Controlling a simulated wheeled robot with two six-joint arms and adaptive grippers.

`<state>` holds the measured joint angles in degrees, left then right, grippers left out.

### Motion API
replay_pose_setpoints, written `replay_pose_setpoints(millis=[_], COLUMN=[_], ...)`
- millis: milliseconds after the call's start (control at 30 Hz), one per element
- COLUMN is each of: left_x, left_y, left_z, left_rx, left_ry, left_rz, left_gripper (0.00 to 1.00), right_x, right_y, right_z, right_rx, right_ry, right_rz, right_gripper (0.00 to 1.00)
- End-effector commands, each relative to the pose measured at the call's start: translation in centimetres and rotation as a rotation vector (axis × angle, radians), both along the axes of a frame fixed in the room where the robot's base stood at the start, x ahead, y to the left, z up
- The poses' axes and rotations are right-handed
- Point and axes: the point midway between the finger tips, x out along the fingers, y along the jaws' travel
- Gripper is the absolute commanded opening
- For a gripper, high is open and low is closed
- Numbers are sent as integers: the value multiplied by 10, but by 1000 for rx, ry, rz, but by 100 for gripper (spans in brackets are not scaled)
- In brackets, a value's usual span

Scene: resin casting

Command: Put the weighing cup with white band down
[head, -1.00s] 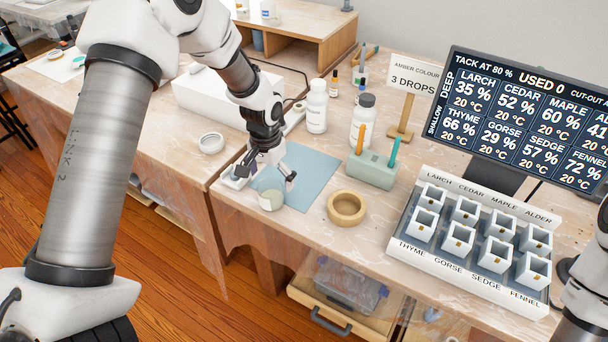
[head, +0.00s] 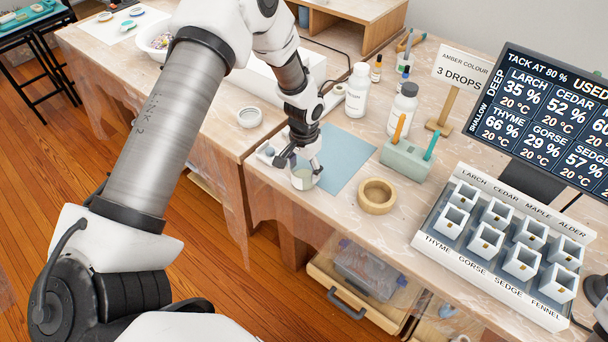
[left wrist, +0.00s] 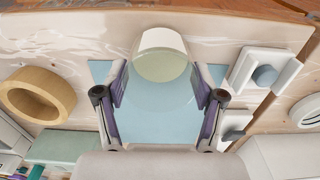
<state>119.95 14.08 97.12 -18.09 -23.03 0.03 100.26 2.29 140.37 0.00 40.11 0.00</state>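The weighing cup with white band (head: 303,181) stands upright at the front left edge of the blue mat, near the table's front edge. It looks pale, with a greenish tint inside. In the left wrist view the cup (left wrist: 162,55) sits between and just beyond the fingertips. My left gripper (head: 298,166) is low over the cup, one finger on each side. Its fingers (left wrist: 161,80) are apart, and a narrow gap seems to show beside the cup; light contact is hard to rule out. My right gripper is out of view.
The blue mat (head: 345,160) is mostly bare. A wooden ring (head: 377,196) lies to the right, with a green holder (head: 408,160) and white bottles (head: 358,88) behind. A small white device (left wrist: 268,72) is close beside the cup. A round white dish (head: 249,117) lies left.

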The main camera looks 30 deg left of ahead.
Motion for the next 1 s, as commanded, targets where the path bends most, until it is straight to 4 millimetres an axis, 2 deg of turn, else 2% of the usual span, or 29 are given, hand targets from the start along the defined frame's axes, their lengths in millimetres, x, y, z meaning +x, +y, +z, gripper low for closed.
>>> replay_pose_setpoints(millis=[133,167,533,1000], left_x=[-1,-1,-1,-4], left_y=[0,0,0,-2], left_z=[-1,-1,3,35], left_rx=[0,0,-1,-1], left_ry=[2,2,2,2], left_rz=[0,0,0,-1], left_gripper=[33,27,27,27], right_x=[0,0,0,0], right_y=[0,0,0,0], right_z=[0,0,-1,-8], right_rx=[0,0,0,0], right_ry=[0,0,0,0], right_rz=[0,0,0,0], right_gripper=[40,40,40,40])
